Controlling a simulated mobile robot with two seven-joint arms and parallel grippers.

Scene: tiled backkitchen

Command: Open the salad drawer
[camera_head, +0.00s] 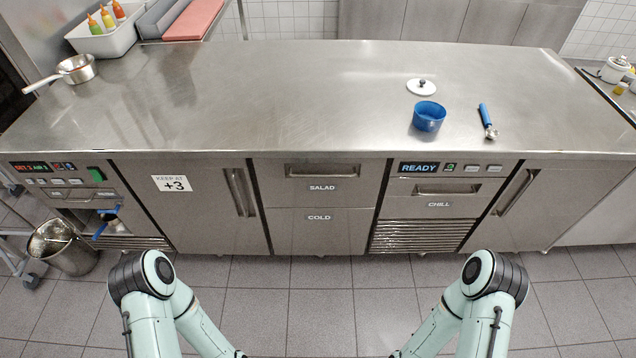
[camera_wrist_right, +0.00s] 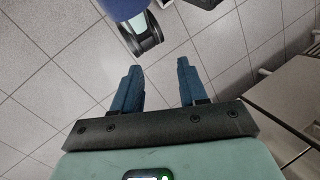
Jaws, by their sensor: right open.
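The salad drawer (camera_head: 321,184) is in the middle of the steel counter front in the head view, labelled SALAD, with a recessed bar handle (camera_head: 322,171) near its top. Its front looks flush with the front labelled COLD (camera_head: 320,231) below it, so it appears shut. My right gripper (camera_wrist_right: 157,82) shows in the right wrist view with its two blue fingers apart and nothing between them, above the tiled floor. In the head view both my arms hang low at the bottom, away from the drawer, and their grippers are out of frame.
A cabinet door (camera_head: 200,208) with a +3 sign is left of the drawer, and a CHILL drawer (camera_head: 438,190) is right. A blue bowl (camera_head: 429,117), white lid (camera_head: 421,87) and blue-handled tool (camera_head: 487,121) lie on the counter (camera_head: 250,100). A metal bin (camera_head: 66,249) stands at left.

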